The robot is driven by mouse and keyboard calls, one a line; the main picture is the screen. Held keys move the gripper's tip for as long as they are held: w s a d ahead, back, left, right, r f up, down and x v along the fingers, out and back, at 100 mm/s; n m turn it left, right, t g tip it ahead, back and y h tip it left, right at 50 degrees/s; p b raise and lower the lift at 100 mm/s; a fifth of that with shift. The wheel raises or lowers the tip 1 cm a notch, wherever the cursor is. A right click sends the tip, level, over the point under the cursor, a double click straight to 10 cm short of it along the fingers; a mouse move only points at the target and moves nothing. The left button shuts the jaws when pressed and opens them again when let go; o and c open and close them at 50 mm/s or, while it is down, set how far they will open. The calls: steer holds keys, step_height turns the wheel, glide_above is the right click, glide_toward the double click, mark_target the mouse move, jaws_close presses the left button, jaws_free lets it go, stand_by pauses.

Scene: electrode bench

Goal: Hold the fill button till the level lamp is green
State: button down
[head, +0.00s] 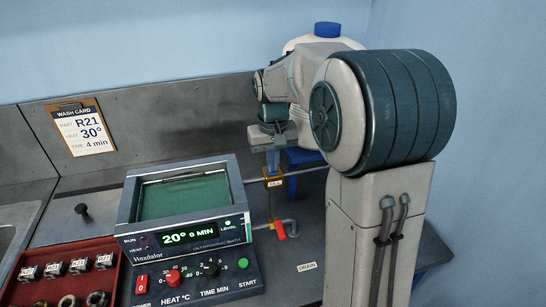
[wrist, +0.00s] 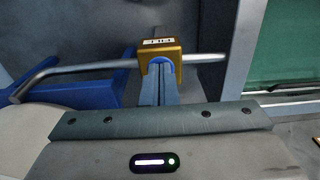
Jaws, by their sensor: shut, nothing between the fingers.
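The gold fill block (head: 274,183) sits on a metal pipe to the right of the bath, with a small label on it. It also shows in the wrist view (wrist: 173,51), with the blue fill button (wrist: 160,60) on its face, mostly hidden behind my fingertips. My gripper (head: 272,170) is shut and empty, with its fingertips at the button; they appear to touch it. The bath (head: 130,203) has a green interior and a display (head: 190,236) reading 20° and 0 MIN.
A red-handled drain valve (head: 280,230) is beside the bath. A white container with a blue cap (head: 327,29) stands behind my arm on a blue stand. A red tray (head: 70,254) of small parts is at the lower left. A wash card (head: 83,130) hangs at the back.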

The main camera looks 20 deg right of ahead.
step_height(320, 180, up, 14)
steer(key=p, duration=0.2)
stand_by(1.4)
steer(key=s+f+t, duration=0.1)
steer(key=s+f, duration=0.4)
steer(key=s, duration=0.5)
steer(key=s+f+t, duration=0.2)
steer(key=s+f, duration=0.3)
steer(key=s, duration=0.6)
steer(key=shift+s+a+f, duration=0.15)
steer(key=shift+s+a, duration=0.1)
steer(key=shift+s, duration=0.05)
